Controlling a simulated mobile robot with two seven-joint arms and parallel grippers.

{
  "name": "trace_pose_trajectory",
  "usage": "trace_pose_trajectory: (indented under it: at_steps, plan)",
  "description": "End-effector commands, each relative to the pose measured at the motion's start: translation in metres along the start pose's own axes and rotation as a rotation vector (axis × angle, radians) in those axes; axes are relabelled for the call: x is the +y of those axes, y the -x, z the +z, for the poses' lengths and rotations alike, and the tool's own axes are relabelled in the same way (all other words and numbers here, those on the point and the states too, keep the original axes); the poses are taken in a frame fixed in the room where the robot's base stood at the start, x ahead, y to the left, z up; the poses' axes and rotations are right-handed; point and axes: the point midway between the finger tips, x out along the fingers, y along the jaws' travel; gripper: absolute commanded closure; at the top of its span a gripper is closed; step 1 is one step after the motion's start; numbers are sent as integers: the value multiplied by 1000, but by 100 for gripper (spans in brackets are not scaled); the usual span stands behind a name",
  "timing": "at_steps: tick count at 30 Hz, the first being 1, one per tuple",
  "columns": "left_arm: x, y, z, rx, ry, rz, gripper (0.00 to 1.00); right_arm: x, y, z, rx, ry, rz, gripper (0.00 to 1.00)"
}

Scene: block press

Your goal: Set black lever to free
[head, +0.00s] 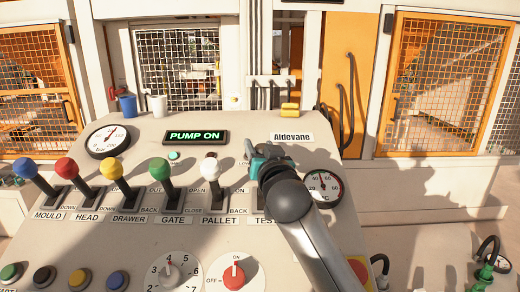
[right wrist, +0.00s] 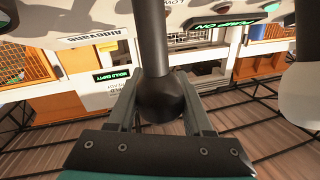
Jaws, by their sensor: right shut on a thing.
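The black lever (right wrist: 160,95) shows in the right wrist view as a dark shaft ending in a round black knob. My right gripper (head: 264,156) is shut on this knob, with one grey finger on each side in the right wrist view (right wrist: 158,105). In the head view the gripper and wrist cover the lever, above the TEST label (head: 266,222) at the right end of the lever row. Its slot and most of its position labels are hidden there, so I cannot tell its exact setting. My left gripper is not in view.
The white lever (head: 209,168) stands just left of my right gripper. Green (head: 159,168), yellow (head: 110,168), red (head: 66,167) and blue (head: 25,168) levers continue the row. A round temperature gauge (head: 324,187) is close on the right. A red-centred dial (head: 234,278) lies below.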

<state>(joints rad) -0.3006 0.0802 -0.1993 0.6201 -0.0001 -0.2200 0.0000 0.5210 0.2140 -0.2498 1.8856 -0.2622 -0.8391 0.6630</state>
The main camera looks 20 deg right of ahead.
Motion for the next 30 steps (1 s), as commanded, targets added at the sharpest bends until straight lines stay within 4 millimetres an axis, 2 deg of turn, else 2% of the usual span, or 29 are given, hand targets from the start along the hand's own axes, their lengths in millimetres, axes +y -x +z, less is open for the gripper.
trace_pose_trajectory:
  at_steps: [8,15,21,24,30]
  plan:
    - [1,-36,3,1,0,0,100,-3,19,6,125,23,-24,100]
    - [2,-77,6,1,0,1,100,-7,43,10,287,56,-53,100]
    - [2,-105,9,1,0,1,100,-10,61,13,417,85,-76,100]
    - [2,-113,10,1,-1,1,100,-11,68,14,476,98,-88,100]
    - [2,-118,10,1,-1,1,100,-14,80,17,474,97,-89,100]
